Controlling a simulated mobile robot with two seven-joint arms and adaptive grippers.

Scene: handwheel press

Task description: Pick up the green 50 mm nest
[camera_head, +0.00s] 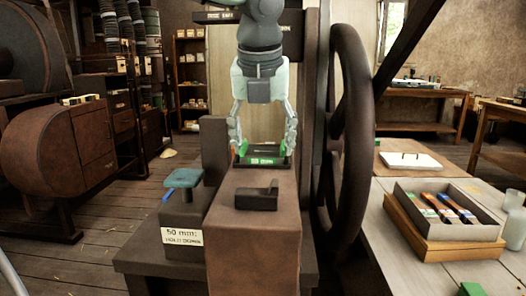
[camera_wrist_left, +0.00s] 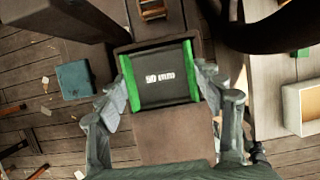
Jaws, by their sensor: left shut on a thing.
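My left gripper (camera_head: 263,148) points down with one finger at each green side, shut on the nest. The fingers also flank it in the left wrist view (camera_wrist_left: 161,95). Whether the nest touches the surface below is hard to tell. My right gripper is not in view.
A large dark handwheel (camera_head: 348,135) stands close right of the gripper. A dark L-shaped block (camera_head: 257,196) sits in front. A grey tray (camera_head: 445,228) with coloured items is on the right table.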

